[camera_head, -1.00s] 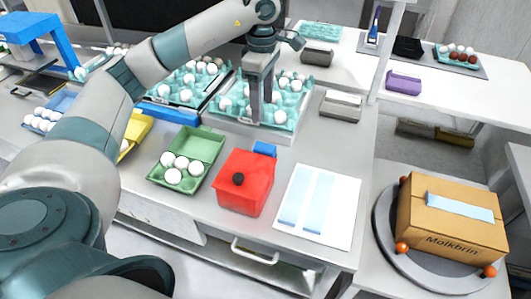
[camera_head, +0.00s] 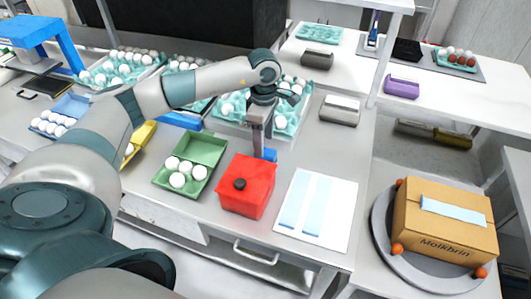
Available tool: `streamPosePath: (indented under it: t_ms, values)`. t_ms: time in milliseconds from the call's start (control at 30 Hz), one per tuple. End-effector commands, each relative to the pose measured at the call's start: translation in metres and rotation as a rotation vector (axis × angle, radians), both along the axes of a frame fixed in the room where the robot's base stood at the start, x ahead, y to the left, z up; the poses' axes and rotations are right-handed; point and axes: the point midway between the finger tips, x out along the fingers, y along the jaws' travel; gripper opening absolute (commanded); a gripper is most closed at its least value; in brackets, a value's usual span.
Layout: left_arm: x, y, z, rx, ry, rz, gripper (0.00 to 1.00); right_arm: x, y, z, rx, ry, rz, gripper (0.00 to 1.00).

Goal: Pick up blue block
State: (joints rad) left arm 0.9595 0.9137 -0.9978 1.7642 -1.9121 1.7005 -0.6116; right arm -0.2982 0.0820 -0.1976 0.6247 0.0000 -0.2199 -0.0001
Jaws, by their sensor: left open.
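The blue block (camera_head: 270,154) lies on the table just behind the red box (camera_head: 246,187). My left gripper (camera_head: 260,150) points down at the block, with its fingers in front of and beside the block's left part. The gripper is open. I cannot tell whether the fingers touch the block, since they hide part of it. My right gripper is not in view.
A green carton with white eggs (camera_head: 207,150) is left of the red box, and a white sheet with light blue strips (camera_head: 342,207) is to its right. Teal egg trays (camera_head: 236,127) stand behind. A cardboard box (camera_head: 446,243) sits on a round stand at right.

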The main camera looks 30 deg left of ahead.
Motion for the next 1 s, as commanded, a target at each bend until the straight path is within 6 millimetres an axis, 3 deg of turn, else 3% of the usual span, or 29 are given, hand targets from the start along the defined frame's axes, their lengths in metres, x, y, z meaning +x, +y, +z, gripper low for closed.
streamPosePath:
  t_ms: [633,1000]
  values:
    - [0.001,-0.001,-0.015,-0.001,0.001,0.0,0.56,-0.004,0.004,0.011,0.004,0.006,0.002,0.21]
    - [0.004,-0.003,-0.055,-0.001,0.002,-0.001,0.56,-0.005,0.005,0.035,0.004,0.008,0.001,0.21]
